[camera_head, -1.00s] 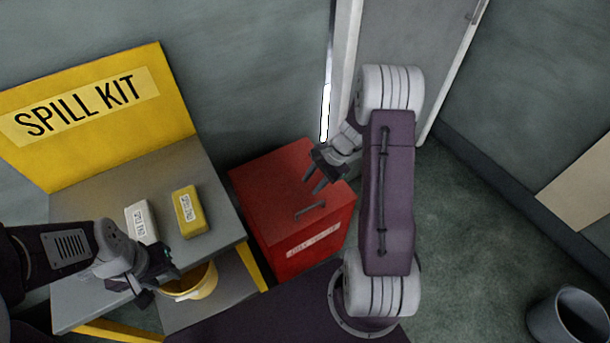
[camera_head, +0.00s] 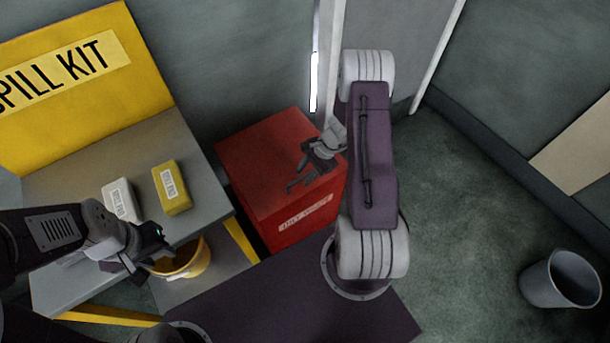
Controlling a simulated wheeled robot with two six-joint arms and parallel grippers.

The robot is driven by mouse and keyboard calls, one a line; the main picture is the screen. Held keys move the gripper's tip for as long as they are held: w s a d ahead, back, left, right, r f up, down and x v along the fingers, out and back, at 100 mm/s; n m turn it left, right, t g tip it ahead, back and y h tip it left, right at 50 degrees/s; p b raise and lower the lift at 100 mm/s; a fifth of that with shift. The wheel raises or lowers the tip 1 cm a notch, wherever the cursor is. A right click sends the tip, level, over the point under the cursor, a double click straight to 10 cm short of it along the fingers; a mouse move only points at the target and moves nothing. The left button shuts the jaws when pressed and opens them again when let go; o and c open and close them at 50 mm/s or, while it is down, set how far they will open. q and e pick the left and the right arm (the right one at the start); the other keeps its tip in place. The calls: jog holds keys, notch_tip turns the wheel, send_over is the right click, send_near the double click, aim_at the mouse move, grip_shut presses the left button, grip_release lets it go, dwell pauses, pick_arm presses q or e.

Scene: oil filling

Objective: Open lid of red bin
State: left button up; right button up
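The red bin (camera_head: 258,160) stands against the back wall, right of the spill kit table. Its lid looks closed, and a label (camera_head: 305,213) is on its front. My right gripper (camera_head: 296,178) is over the front part of the lid, at the dark lid handle (camera_head: 302,183). The gripper covers much of the handle, and I cannot tell whether the fingers have closed on it. My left gripper (camera_head: 158,247) is over the front edge of the table, away from the bin; its fingers are too dark and foreshortened to judge.
The grey spill kit table (camera_head: 95,170) carries a white pack (camera_head: 121,200) and a yellow pack (camera_head: 171,188). A yellow bucket (camera_head: 185,262) sits on its lower shelf. A grey waste bin (camera_head: 560,280) stands at far right. The floor between is clear.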

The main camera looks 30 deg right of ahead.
jog(key=shift+f, duration=0.2)
grip_shut()
jog(key=shift+r, duration=0.1)
dwell(1.2)
